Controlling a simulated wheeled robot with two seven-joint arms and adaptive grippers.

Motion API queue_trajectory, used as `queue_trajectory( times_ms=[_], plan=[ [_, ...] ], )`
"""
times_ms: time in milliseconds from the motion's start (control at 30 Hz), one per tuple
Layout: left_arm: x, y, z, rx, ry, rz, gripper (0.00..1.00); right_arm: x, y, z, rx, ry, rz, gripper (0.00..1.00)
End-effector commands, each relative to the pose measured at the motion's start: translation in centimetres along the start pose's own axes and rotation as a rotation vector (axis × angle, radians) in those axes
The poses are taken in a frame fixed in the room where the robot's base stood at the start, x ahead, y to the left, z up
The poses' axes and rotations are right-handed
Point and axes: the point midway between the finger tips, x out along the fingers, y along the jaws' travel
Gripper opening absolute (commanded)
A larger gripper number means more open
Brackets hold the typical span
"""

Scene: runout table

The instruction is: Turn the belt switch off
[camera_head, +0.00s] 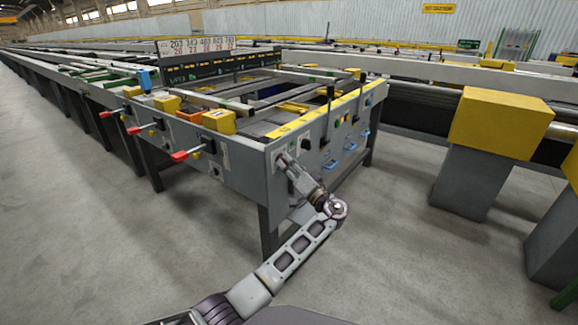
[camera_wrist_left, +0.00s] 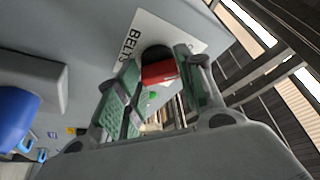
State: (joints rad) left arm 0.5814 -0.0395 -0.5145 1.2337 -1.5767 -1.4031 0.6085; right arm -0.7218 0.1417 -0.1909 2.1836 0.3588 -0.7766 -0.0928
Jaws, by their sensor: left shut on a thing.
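The belt switch shows in the left wrist view as a red handle (camera_wrist_left: 158,73) on a round black base. It sits on a white plate (camera_wrist_left: 150,28) lettered "BELTS", on the grey panel. My left gripper (camera_wrist_left: 157,68) has its two green-padded fingers on either side of the red handle and is shut on it. In the head view my left gripper (camera_head: 283,161) reaches the front corner of the table's grey end panel (camera_head: 330,150) and hides the switch. I cannot read the handle's on or off position. My right gripper is not in view.
Levers with red handles (camera_head: 180,156) stick out of the table's left side. Blue handles (camera_head: 350,146) are on the end panel, right of my gripper. A yellow-capped grey block (camera_head: 500,122) stands at the right. The concrete floor (camera_head: 130,250) in front is clear.

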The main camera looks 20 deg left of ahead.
Motion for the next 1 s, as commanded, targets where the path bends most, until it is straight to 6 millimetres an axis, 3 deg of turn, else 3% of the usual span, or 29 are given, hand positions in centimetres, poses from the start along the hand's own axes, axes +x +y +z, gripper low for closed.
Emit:
queue_trajectory(
  times_ms=[33, 67, 200, 667, 1000],
  plan=[
    [-0.1, 0.2, 0.2, 0.002, -0.004, 0.003, 0.14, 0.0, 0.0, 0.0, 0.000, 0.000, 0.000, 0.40],
    [-0.1, 0.2, 0.2, 0.002, -0.004, 0.003, 0.41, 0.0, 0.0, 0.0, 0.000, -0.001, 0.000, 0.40],
    [-0.1, 0.1, 0.2, 0.001, -0.002, 0.002, 0.59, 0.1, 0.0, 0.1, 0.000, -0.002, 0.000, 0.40],
    [-0.5, 0.1, 0.1, 0.001, -0.001, 0.002, 0.59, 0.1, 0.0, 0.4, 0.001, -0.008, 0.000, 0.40],
    [-3.9, 0.1, 0.1, 0.001, -0.001, 0.003, 0.59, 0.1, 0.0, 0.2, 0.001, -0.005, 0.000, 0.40]
  ],
)
